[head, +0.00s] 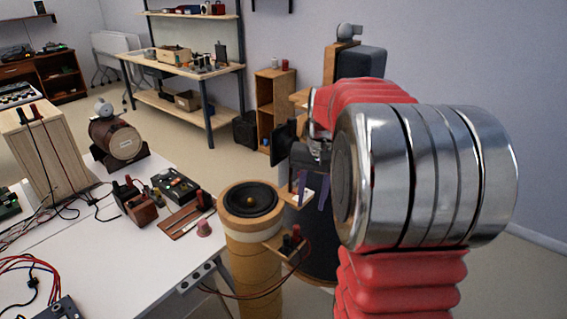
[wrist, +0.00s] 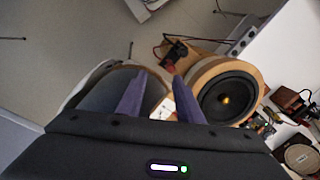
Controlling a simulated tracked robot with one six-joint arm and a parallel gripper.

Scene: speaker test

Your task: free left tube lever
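The left tube (head: 250,235) is a tan cylinder with a dark speaker cone (head: 250,199) facing up; in the wrist view the cone (wrist: 228,99) is right of the fingers. A second, dark tube (head: 318,250) stands beside it, partly hidden by my arm; in the wrist view it (wrist: 104,92) lies behind the left finger. My gripper (head: 314,193) has two purple fingers, apart and empty, above the gap between the tubes; they also show in the wrist view (wrist: 153,65). A small pale plate (wrist: 162,107) shows between the tubes. I cannot make out a lever clearly.
A wooden bracket with red and black terminals (head: 291,240) sticks out from the left tube, with wires hanging below. A white table (head: 140,270) at left holds a brown cylinder (head: 117,139), small devices and cables. A shelf (head: 272,105) stands behind.

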